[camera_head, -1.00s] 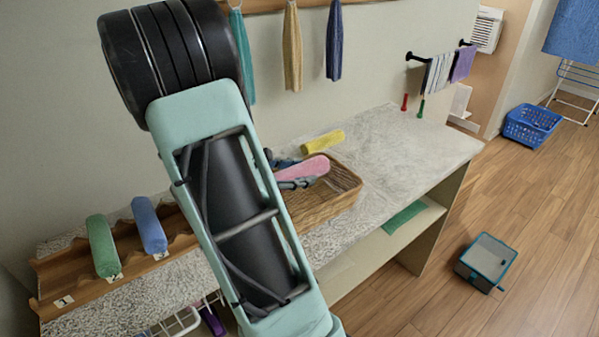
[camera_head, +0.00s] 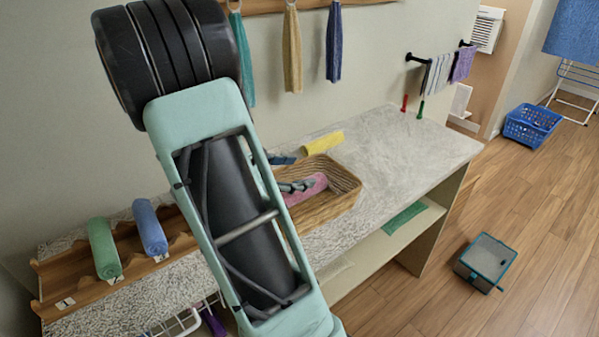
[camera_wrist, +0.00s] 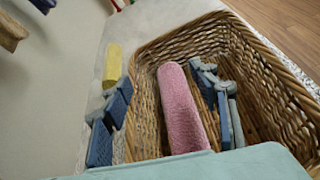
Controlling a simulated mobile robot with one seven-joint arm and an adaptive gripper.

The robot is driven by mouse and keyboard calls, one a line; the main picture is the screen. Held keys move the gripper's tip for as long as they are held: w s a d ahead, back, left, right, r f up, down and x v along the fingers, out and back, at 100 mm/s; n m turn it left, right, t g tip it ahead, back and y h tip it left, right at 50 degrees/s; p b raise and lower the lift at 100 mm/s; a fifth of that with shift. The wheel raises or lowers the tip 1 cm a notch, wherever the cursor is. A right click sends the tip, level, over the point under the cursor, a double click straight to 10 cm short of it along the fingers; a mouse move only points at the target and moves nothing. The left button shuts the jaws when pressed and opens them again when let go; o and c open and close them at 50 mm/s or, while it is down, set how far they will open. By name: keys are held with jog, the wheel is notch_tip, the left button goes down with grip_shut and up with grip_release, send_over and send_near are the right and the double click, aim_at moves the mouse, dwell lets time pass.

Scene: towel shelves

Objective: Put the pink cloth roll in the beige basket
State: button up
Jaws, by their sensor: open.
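The pink cloth roll (camera_wrist: 184,115) lies inside the beige basket (camera_wrist: 270,75), lengthwise near its left wall in the wrist view. In the head view the pink roll (camera_head: 308,190) shows low within the basket (camera_head: 335,207), partly hidden by my gripper. My gripper (camera_wrist: 168,92) is open around the roll. Its right finger is inside the basket, apart from the roll, and its left finger is outside the basket's left wall. In the head view my gripper (camera_head: 291,173) is at the basket, largely hidden by my arm.
A yellow roll (camera_head: 323,142) lies on the counter (camera_head: 420,150) behind the basket. A wooden rack (camera_head: 75,275) at left holds a green roll (camera_head: 104,248) and a blue roll (camera_head: 150,227). Towels hang on the wall above.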

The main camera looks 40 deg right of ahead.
jog(key=v, duration=1)
jog(key=shift+a+r, duration=0.1)
jog(key=shift+a, duration=0.3)
